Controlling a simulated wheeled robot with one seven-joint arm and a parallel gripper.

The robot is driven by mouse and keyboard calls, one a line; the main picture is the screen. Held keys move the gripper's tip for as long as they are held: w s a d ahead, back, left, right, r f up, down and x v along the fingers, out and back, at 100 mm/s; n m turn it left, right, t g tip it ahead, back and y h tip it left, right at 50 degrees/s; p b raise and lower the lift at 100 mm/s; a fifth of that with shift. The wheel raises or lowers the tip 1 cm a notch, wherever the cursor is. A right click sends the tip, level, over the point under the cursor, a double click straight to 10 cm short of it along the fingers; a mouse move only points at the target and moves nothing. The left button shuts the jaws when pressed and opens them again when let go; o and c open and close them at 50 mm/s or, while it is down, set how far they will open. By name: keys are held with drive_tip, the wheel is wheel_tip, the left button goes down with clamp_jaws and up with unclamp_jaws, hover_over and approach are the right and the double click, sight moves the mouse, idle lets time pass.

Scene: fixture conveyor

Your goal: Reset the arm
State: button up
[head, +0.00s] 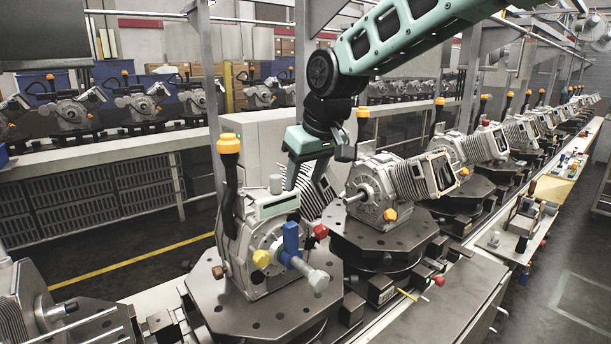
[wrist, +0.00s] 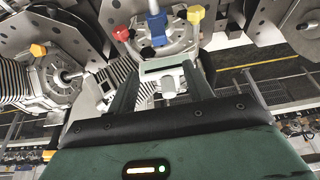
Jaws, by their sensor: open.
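My gripper (head: 306,182) hangs above and behind the nearest gearbox housing (head: 262,262), with its fingers pointing down. In the wrist view its two dark green fingers (wrist: 160,78) are spread apart. A part of the housing with a pale panel (wrist: 162,65) shows between and beyond the fingers; I cannot tell whether they touch it. The same pale panel (head: 278,207) shows on top of the housing in the head view. The housing carries a blue fitting (head: 291,240), a red knob (head: 320,231) and a yellow knob (head: 261,258).
The housing stands on a dark octagonal plate (head: 240,318). A second finned motor unit (head: 425,176) stands close to the right, with more in a row behind. A yellow-topped post (head: 229,146) rises at the left. Open floor (head: 560,300) lies at the right.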

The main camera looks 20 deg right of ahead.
drive_tip(key=s+a+f+n+g, duration=0.1)
drive_tip(key=s+a+f, duration=0.25)
drive_tip(key=s, duration=0.35)
drive_tip(key=s+a+f+n+g, duration=0.1)
drive_tip(key=s+a+f, duration=0.25)
drive_tip(key=s, duration=0.35)
drive_tip(key=s+f+n+g, duration=0.1)
drive_tip(key=s+f, duration=0.2)
drive_tip(key=s, duration=0.6)
drive_tip(key=s+f+n+g+b, duration=0.1)
drive_tip(key=s+f, duration=0.2)
drive_tip(key=s, duration=0.5)
drive_tip(key=shift+s+f+h, duration=0.3)
drive_tip(key=shift+s+h, duration=0.05)
drive_tip(key=shift+h, duration=0.05)
drive_tip(key=shift+d, duration=0.1)
